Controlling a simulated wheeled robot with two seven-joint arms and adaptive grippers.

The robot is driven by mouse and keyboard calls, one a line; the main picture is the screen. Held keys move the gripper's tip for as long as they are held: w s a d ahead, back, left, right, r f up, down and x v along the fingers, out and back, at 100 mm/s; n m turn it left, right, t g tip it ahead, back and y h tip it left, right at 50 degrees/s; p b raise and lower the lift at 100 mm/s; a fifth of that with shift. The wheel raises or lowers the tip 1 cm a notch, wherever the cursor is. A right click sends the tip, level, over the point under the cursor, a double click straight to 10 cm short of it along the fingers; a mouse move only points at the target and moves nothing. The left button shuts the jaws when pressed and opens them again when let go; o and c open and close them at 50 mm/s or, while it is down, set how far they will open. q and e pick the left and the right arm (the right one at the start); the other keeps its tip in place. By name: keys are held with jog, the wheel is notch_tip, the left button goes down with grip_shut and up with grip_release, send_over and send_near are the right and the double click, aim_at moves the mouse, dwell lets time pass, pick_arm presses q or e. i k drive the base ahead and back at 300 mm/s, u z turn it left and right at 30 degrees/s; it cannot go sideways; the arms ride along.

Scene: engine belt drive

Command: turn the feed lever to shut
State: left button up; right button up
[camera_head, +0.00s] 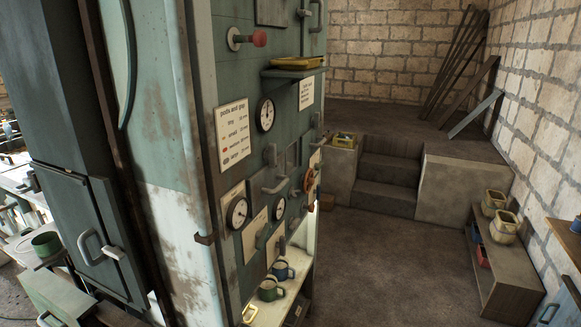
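A green machine panel (243,75) stands left of centre, seen at a steep angle. A lever or rod with a red knob (259,38) sticks out near its top. I cannot tell which of these is the feed lever; the labels are too small to read. Neither of my grippers is in view.
Round gauges (266,114) and a notice (234,134) are on the panel. Mugs (271,290) stand on a low shelf beneath it. The floor (390,265) right of the panel is clear up to stone steps (388,182). A bench (505,270) with pots stands at right.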

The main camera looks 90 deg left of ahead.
aim_at(318, 166)
jog(key=u, duration=2.8)
